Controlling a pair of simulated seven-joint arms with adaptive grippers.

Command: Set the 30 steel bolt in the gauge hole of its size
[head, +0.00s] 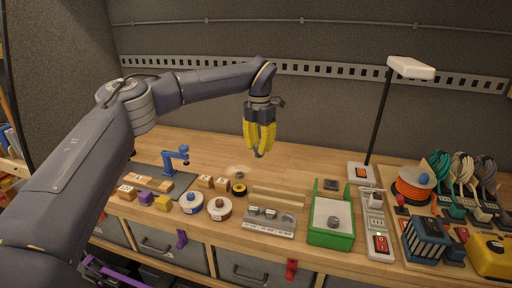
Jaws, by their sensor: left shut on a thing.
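My left gripper (259,150) has yellow fingers pointing down. It is shut on a small grey steel bolt (258,155), whose lower end shows between the fingertips, high above the bench. The grey gauge block (271,234) lies near the bench's front edge, below the gripper in the picture. It has a row of small labels along its front, too small to read. Two grey bolts (262,211) sit at its back left. Another grey bolt (333,220) lies in the green-sided tray (331,239) to the right. My right gripper is not in view.
Left of the gauge are white-topped spools (219,208), a black-and-yellow ring (239,190) and wooden blocks (205,182). A wooden strip (278,197) lies behind the gauge. On the right are a power strip (376,225), a lamp (410,68) and cord reels (413,190).

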